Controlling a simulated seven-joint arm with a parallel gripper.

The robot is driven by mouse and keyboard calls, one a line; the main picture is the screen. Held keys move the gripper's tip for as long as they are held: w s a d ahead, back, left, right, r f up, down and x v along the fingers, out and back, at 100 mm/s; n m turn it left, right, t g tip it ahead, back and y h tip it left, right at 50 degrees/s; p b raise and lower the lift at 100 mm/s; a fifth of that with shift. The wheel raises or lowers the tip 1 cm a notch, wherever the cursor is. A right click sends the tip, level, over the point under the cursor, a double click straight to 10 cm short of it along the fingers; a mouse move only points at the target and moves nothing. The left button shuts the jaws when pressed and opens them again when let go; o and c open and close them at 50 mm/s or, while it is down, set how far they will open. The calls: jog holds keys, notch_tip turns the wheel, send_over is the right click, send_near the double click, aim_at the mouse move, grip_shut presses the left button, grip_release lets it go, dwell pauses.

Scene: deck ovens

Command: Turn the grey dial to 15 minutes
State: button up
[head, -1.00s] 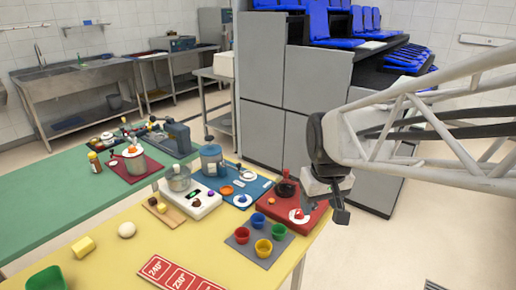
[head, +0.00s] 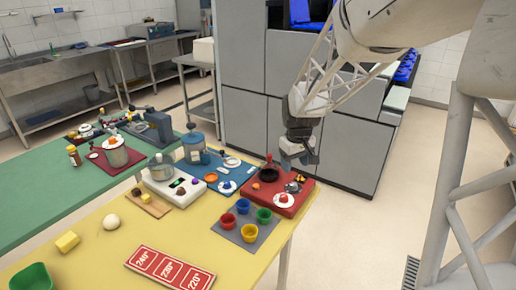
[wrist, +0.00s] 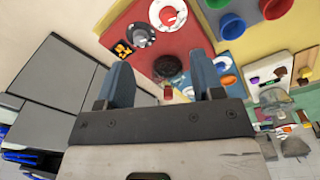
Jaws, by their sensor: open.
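The grey dial (wrist: 140,35) is a round grey knob with a light pointer mark on the red board (wrist: 190,39). In the head view the dial (head: 293,187) sits near the board's right side, partly under my gripper. A red knob on a white disc (wrist: 167,16) is beside it; the disc also shows in the head view (head: 284,200). My gripper (wrist: 160,62) is open and empty, its two blue-grey fingers pointing toward the board. In the head view my gripper (head: 306,160) hangs above the board's back right corner. The scale around the dial is too small to read.
A dark round pot (head: 268,174) stands at the back of the board. Red, yellow, green and blue cups stand on a grey mat (head: 235,240) in front. Grey cabinets (head: 255,125) rise behind the table.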

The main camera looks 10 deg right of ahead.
jog(key=n, duration=0.1)
send_over(294, 184)
jog(key=shift+g, duration=0.3)
notch_tip(294, 184, down, 8)
jog(key=shift+f, duration=0.1)
jog(key=shift+f, duration=0.1)
jog(key=shift+f, duration=3.8)
jog(key=c, duration=0.9)
